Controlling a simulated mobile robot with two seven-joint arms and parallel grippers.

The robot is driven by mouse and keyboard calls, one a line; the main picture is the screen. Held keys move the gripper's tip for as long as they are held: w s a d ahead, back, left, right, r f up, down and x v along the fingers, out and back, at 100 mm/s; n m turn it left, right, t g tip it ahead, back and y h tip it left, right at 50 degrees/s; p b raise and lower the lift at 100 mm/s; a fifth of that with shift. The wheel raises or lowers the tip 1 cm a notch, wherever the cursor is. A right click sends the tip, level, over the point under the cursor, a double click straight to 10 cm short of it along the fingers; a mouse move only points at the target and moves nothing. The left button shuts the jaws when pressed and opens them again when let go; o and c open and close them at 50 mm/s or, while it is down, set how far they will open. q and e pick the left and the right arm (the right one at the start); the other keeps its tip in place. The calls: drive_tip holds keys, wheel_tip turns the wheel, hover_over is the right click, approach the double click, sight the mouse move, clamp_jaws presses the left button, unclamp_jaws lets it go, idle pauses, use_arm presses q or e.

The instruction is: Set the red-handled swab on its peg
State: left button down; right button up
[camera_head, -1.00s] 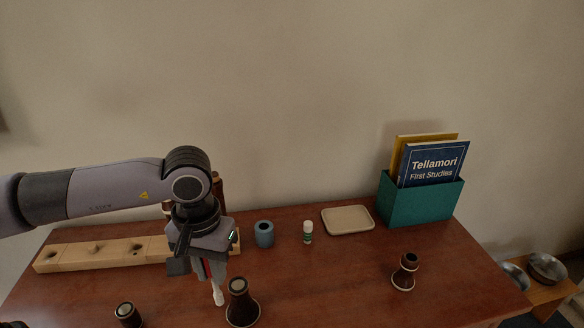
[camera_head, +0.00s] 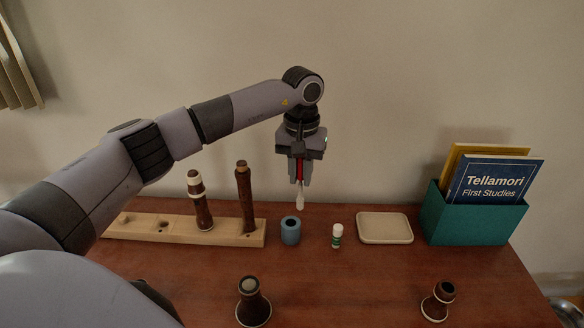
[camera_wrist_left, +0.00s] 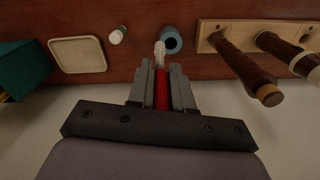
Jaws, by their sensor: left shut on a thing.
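The red-handled swab (camera_wrist_left: 161,85) is in my left gripper (camera_head: 300,177), which is shut on its red handle. The swab hangs upright with its white tip down, in the air above the table's back part. In the head view the white tip (camera_head: 300,202) is just above and slightly right of a blue ring-shaped holder (camera_head: 290,230), apart from it. In the left wrist view the tip is beside the blue holder (camera_wrist_left: 171,40). A wooden rack (camera_head: 150,229) with pegs and holes holds two dark wooden instrument joints (camera_head: 201,205), (camera_head: 245,195). My right gripper is not seen.
A white tube with a green band (camera_head: 337,236) and a cream tray (camera_head: 385,228) stand right of the blue holder. A teal box (camera_head: 473,219) holds books at the right. The table's middle is clear.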

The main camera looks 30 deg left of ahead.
use_arm(q)
drive_tip(key=a, duration=0.2)
drive_tip(key=w+a+n, duration=0.1)
drive_tip(key=shift+w+a+f, duration=0.1)
drive_tip(key=shift+a+f, duration=0.15)
drive_tip(key=shift+f, duration=0.1)
wheel_tip(320, 180, down, 6)
drive_tip(key=b, duration=0.3)
idle(0.4)
drive_tip(key=shift+r, duration=0.1)
idle(1.3)
wheel_tip(320, 180, down, 6)
drive_tip(key=b, duration=0.4)
idle(4.3)
